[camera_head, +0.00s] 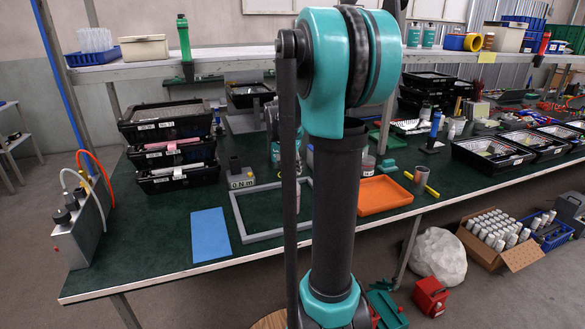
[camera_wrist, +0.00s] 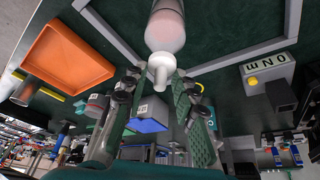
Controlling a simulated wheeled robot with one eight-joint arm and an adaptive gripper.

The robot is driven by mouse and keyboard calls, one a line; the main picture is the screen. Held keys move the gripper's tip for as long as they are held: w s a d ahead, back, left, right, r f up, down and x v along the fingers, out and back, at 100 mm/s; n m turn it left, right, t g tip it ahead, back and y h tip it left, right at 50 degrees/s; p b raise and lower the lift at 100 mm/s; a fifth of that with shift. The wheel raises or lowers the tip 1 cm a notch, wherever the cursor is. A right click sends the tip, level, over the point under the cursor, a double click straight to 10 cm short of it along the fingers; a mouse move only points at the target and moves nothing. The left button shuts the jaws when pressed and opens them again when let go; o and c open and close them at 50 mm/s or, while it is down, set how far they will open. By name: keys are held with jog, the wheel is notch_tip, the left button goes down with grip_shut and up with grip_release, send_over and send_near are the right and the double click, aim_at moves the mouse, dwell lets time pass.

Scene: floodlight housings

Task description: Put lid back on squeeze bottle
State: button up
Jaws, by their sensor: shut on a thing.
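In the wrist view, which looks upside down, a squeeze bottle (camera_wrist: 166,30) with a pinkish body and white shoulder stands at the top middle. A white conical lid (camera_wrist: 160,72) shows at its mouth end, pointing towards the camera. My gripper (camera_wrist: 159,80) has its two dark fingers on either side of this lid and is shut on it. The lid looks in line with the bottle, but I cannot tell whether it is seated or just above.
A grey frame (camera_head: 236,209) lies on the green table around the work spot. A blue mat (camera_head: 210,235) lies left of it, an orange tray (camera_head: 384,194) right. The "0 N m" box (camera_head: 240,178) stands behind. Stacked black bins (camera_head: 168,150) stand at the left.

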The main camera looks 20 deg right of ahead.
jog(key=o, duration=1.4)
jog(key=shift+c, duration=0.2)
jog(key=shift+r, duration=3.55)
jog(key=shift+c, duration=0.6)
grip_shut()
jog(key=shift+f, duration=1.75)
